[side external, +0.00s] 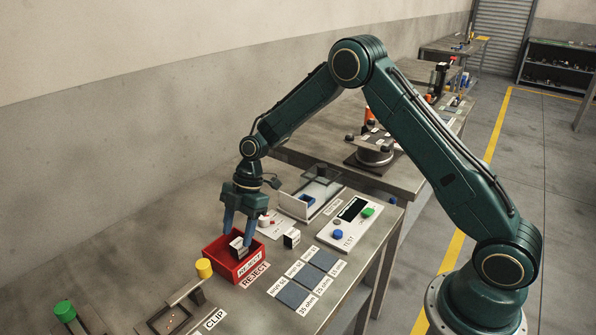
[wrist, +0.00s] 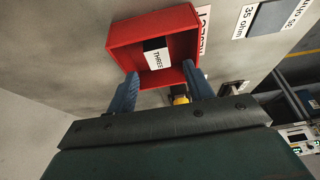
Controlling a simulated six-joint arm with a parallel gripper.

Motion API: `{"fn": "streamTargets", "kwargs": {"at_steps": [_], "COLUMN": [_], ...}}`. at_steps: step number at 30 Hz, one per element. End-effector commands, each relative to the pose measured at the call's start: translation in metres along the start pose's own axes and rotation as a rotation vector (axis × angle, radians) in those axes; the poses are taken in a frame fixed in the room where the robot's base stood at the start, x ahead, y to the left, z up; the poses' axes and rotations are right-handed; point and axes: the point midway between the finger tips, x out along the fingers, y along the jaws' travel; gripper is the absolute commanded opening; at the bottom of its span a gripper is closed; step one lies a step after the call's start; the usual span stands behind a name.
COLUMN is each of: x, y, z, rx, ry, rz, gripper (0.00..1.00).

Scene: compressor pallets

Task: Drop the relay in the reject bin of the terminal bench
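The red reject bin (side external: 221,261) stands on the bench, with a REJECT label in front of it; it also shows in the wrist view (wrist: 121,35). The relay (side external: 238,248), a small black block with a white label, is tilted inside the bin's outline. In the wrist view the relay (wrist: 157,54) shows a label reading THREE. My gripper (side external: 239,239) is over the bin, pointing down. Its fingers are spread wider than the relay, with gaps on both sides. I cannot tell whether the relay rests on the bin floor.
Another black-and-white block (side external: 292,238) stands right of the bin. A test box (side external: 348,222) with a green and a blue button lies farther right. Dark pads (side external: 294,294) lie in front. A yellow knob (side external: 204,268) stands close to the bin's left, near a clip fixture (side external: 168,318).

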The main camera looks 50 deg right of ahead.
Motion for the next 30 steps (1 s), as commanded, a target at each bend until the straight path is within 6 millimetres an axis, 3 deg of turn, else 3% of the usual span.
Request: {"fn": "streamTargets", "kwargs": {"at_steps": [8, 14, 30], "x": [-0.002, -0.014, -0.097], "y": [0.000, 0.001, 0.001], "z": [0.000, 0.000, 0.001], "rx": [0.000, 0.001, 0.001], "ry": [0.000, 0.000, 0.000], "rz": [0.000, 0.004, 0.004], "gripper": [0.52, 0.52, 0.52]}}
